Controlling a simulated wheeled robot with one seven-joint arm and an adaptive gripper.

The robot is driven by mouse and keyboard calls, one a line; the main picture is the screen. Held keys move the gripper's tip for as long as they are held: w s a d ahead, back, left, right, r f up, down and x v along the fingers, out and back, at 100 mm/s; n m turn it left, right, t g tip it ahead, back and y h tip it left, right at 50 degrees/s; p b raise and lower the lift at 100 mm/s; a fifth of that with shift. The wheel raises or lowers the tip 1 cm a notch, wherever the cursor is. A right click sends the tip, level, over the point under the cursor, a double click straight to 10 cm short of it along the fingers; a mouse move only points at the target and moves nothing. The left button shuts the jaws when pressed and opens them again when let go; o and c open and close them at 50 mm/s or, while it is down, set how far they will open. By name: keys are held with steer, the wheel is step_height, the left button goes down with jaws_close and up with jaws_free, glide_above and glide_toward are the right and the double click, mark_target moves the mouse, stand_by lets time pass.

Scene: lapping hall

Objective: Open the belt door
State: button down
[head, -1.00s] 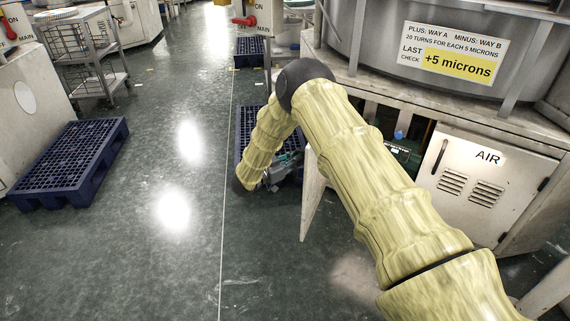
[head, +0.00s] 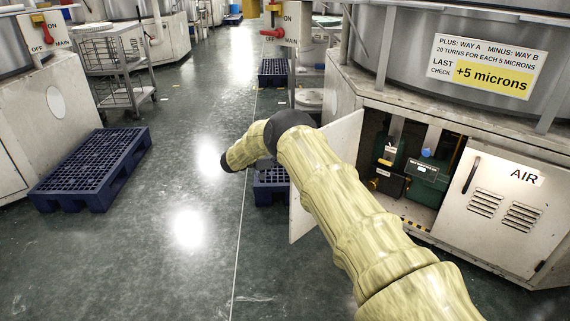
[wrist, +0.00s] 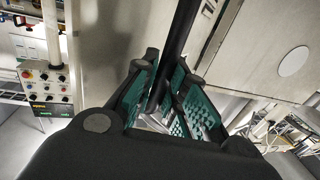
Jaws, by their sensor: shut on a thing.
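The belt door (head: 345,138) is a pale, worn panel on the machine's base cabinet. It stands swung out from the opening, left of the AIR door, and my arm covers part of it. In the wrist view, the pale panel (wrist: 112,38) carries a dark bar handle (wrist: 181,38). My gripper (wrist: 165,92) has its green-padded fingers closed around this bar. In the head view the gripper is mostly hidden behind my arm, on the door's far left side.
The cabinet opening shows a dark green box (head: 422,172) and a belt compartment floor. The AIR door (head: 497,200) is shut. A blue pallet (head: 272,190) lies behind my arm, another pallet (head: 92,170) at left. The green floor between them is clear.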

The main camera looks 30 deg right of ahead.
steer(key=shift+w+d+r+m+g, duration=0.1)
steer(key=shift+w+d+m+g, duration=0.2)
steer(key=shift+w+d+g, duration=0.15)
steer(key=shift+w+a, duration=0.1)
steer(key=c, duration=1.5)
jaws_free()
steer(key=shift+o, duration=0.2)
steer(key=v, duration=1.2)
steer(key=shift+a+r+b, duration=0.15)
steer(key=shift+a+b, duration=0.15)
steer(key=shift+a, duration=0.05)
